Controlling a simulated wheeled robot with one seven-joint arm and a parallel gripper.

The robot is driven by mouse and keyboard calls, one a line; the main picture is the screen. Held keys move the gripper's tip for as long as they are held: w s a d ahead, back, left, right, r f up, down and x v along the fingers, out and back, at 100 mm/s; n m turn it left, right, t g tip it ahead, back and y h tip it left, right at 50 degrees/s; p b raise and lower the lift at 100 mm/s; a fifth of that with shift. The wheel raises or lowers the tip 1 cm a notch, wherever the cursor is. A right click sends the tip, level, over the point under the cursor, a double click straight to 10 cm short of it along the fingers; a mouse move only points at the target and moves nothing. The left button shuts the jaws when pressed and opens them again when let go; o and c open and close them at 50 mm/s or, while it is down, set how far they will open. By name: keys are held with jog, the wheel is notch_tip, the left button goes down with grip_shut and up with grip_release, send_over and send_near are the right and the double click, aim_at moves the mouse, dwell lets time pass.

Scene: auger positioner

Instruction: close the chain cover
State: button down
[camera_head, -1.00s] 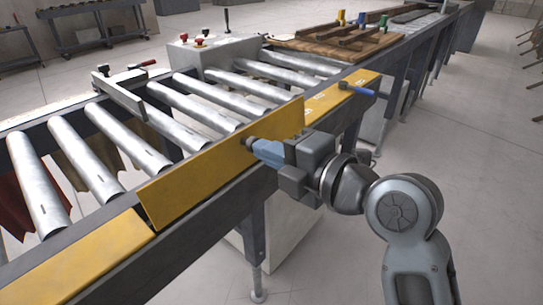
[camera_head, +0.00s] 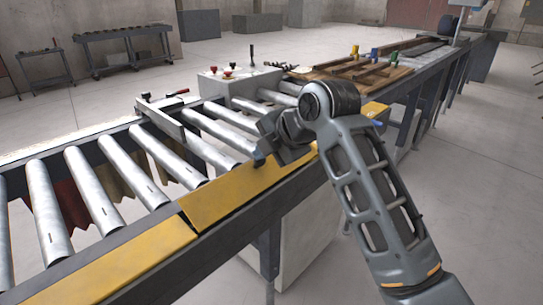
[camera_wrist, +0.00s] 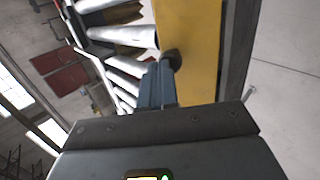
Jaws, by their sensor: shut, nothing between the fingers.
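The chain cover (camera_head: 235,190) is a long yellow panel along the near side of the roller conveyor. It lies low and looks slightly tilted, its left end standing a little above the neighbouring fixed yellow strip (camera_head: 130,262). My gripper (camera_head: 260,158) is shut and empty at the cover's roller-side edge, near its right end. In the wrist view, the blue fingers with dark tips (camera_wrist: 170,62) are at the left edge of the yellow cover (camera_wrist: 195,50). I cannot tell whether they touch it.
Metal rollers (camera_head: 92,188) lie behind the cover. Wooden boards (camera_head: 355,68) lie farther along. The floor at the right is open.

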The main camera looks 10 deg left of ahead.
aim_at(251, 164)
jog(key=shift+a+r+b+x, duration=0.1)
jog(key=shift+b+x, duration=0.2)
jog(key=shift+x, duration=0.45)
jog(key=shift+a+r+b+x, duration=0.15)
jog(key=shift+b+x, duration=0.15)
jog(key=shift+x, duration=0.45)
jog(key=shift+a+r+b+x, duration=0.1)
jog(key=shift+b+x, duration=0.2)
jog(key=shift+x, duration=0.45)
jog(key=shift+w, duration=0.1)
